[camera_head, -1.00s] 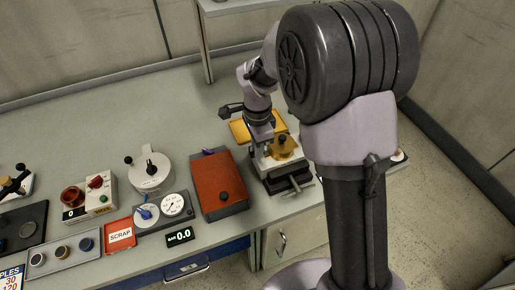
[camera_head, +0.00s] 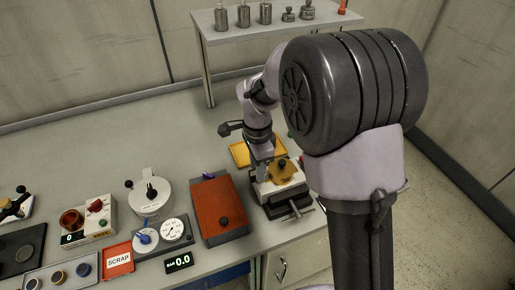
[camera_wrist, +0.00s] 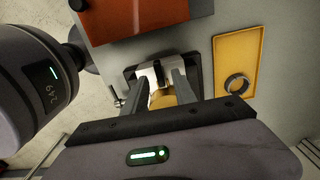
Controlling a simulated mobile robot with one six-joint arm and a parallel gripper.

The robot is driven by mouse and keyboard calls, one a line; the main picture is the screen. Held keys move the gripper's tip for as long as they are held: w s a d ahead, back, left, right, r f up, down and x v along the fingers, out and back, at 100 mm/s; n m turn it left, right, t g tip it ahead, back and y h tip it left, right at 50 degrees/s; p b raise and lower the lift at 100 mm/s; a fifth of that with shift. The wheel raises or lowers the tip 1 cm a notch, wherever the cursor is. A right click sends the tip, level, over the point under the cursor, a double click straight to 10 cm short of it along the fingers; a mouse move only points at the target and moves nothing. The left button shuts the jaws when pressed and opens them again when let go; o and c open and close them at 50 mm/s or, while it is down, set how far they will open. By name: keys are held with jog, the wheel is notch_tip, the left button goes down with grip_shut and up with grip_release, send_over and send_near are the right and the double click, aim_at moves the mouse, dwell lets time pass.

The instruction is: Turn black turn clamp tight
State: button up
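A black vise-like clamp (camera_head: 283,207) with a bar handle sits at the bench's front right. It holds a white block with a brass star-shaped part (camera_head: 283,170) on top. In the wrist view, the pale clamp jaws (camera_wrist: 149,77) and part of the brass piece (camera_wrist: 163,98) show between my fingers. A small black piece (camera_wrist: 158,72) stands near the fingertips. I cannot tell which black part is the turn clamp. My gripper (camera_wrist: 158,80) is open, with its fingers apart over the clamp. Contact is not clear. In the head view, my arm partly hides this spot.
A yellow tray (camera_wrist: 220,67) with a ring (camera_wrist: 237,84) lies right of the clamp in the wrist view. A red-topped box (camera_head: 220,208) stands close to the clamp's left. A shelf (camera_head: 270,29) with weights is behind. Bare bench lies at the back left.

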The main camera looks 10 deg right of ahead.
notch_tip(320, 180, up, 15)
jog(key=p, duration=0.4)
jog(key=shift+f, duration=0.15)
jog(key=s+d+n+t+y+b, duration=0.2)
jog(key=s+d+n+t+b, duration=0.2)
jog(key=s, duration=1.8)
jog(key=n+t+b, duration=0.1)
jog(key=n+b, duration=0.2)
jog(key=n, duration=0.3)
jog(key=shift+s+f+n+t+b, duration=0.2)
jog(key=shift+s+n+t+b, duration=0.1)
jog(key=shift+n+t+b, duration=0.1)
jog(key=shift+d, duration=0.1)
